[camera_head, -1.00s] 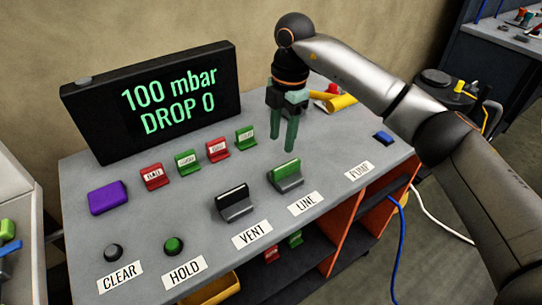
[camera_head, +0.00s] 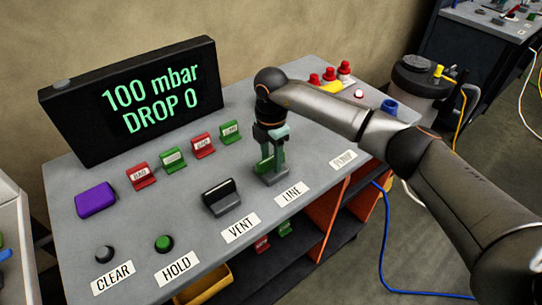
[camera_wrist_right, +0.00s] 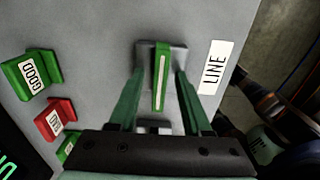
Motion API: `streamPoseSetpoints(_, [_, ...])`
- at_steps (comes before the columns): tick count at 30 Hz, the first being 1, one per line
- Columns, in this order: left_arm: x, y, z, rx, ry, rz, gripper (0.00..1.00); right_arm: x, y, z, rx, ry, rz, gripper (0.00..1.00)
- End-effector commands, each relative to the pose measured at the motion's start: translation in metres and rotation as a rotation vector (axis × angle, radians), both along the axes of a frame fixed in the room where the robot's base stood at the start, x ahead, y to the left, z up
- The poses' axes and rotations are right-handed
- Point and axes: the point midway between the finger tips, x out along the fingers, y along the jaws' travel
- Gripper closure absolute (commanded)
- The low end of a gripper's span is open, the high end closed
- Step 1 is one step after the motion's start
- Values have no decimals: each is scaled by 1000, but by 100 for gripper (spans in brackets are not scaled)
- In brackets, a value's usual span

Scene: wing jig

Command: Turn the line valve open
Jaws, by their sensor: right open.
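The line valve is a green lever (camera_wrist_right: 161,75) on a grey base (camera_head: 276,178), behind the LINE label (camera_head: 292,194). My right gripper (camera_head: 271,163) is lowered over it from above. In the right wrist view the gripper's two green fingers (camera_wrist_right: 159,92) are open and stand on either side of the lever, with a gap visible on each side. In the head view the fingers and wrist partly hide the lever. The display (camera_head: 135,95) reads "100 mbar DROP 0". My left gripper is not in view.
The black VENT lever (camera_head: 219,193) stands left of the valve. Red and green tags (camera_head: 203,145) stand in a row behind. A purple block (camera_head: 95,199), the CLEAR button (camera_head: 104,254) and the HOLD button (camera_head: 163,243) are further left. Red knobs (camera_head: 329,75) sit at the back right.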

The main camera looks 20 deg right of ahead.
Motion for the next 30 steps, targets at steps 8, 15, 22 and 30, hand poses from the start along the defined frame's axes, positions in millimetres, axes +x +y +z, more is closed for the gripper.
streamPoseSetpoints(8, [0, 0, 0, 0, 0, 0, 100, 0, 0, -2, 0, 0, 0, 51])
streamPoseSetpoints(15, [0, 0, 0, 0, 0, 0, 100, 0, 0, -1, 1, -1, 1, 77])
streamPoseSetpoints(22, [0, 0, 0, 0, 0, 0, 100, 0, 0, -1, 1, -1, 1, 100])
streamPoseSetpoints(30, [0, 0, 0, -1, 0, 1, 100, 0, 0, -1, 1, -1, 0, 100])
